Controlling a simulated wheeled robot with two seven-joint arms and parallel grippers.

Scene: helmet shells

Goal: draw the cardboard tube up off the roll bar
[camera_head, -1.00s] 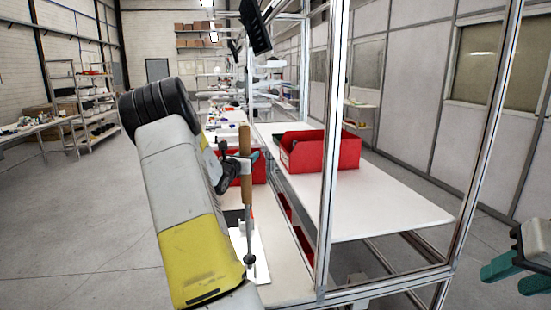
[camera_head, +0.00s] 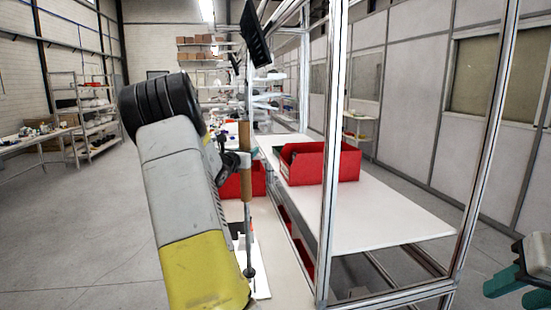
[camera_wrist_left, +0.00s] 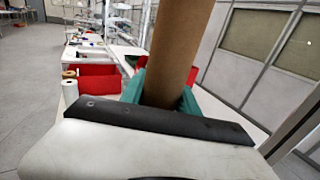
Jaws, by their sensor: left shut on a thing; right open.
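The brown cardboard tube (camera_head: 245,134) stands upright near the middle of the head view. My left gripper (camera_head: 236,160), partly hidden by its own arm, is shut on it. The thin grey roll bar (camera_head: 249,238) stands below the tube, and its top runs up to the tube's lower end. How much bar is inside cannot be seen. In the left wrist view the tube (camera_wrist_left: 181,42) rises between green fingers (camera_wrist_left: 160,92), and the bar is hidden. My right gripper (camera_head: 518,286) is open and empty at the lower right edge.
An aluminium frame post (camera_head: 332,150) stands right of the tube. Behind it a red bin (camera_head: 322,163) sits on a white table (camera_head: 395,212). Another red bin (camera_head: 258,179) is just behind the tube. A white roll (camera_wrist_left: 70,92) stands at left in the wrist view.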

